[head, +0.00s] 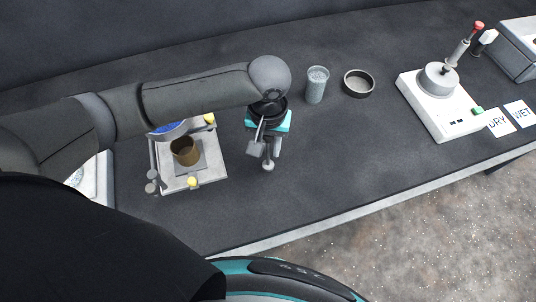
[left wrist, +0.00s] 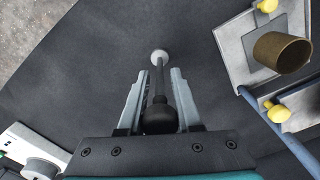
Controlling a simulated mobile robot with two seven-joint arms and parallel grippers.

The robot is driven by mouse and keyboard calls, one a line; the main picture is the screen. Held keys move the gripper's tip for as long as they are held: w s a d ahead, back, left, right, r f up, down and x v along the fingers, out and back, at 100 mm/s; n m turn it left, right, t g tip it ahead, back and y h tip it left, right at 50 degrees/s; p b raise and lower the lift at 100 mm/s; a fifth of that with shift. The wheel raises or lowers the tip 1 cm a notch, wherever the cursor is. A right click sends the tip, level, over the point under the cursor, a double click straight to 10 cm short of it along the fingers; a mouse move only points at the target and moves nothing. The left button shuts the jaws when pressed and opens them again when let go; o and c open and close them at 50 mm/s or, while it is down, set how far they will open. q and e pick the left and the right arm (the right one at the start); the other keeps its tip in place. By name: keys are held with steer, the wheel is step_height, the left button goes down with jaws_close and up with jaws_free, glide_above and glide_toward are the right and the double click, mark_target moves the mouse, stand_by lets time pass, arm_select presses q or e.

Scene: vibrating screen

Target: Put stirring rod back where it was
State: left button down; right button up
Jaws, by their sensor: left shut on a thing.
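My left gripper (head: 265,148) hangs over the table just right of the platform with the brown cup. It is shut on the stirring rod (head: 268,164), whose round grey end shows below the fingers. In the left wrist view the fingers (left wrist: 159,72) stand on both sides of the rod (left wrist: 157,78). A dark bulb is near the palm and a pale disc is at the far end. Whether the disc touches the table, I cannot tell. My right gripper is not in view.
The platform (head: 211,174) carries a brown cup (head: 186,153) and yellow knobs. A grey speckled beaker (head: 317,86) and a round dish (head: 358,84) stand behind to the right. A white device (head: 446,117) and DRY and WET cards (head: 499,123) are farther right. The table between is clear.

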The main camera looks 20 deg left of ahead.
mark_target(268, 163)
arm_select(q)
steer(key=shift+f+b, duration=0.35)
steer(key=shift+f, duration=1.8)
steer(key=c, duration=0.6)
jaws_free()
steer(key=shift+f, duration=0.1)
step_height(268, 163, up, 12)
steer(key=shift+r+p, duration=0.15)
steer(key=shift+p, duration=0.85)
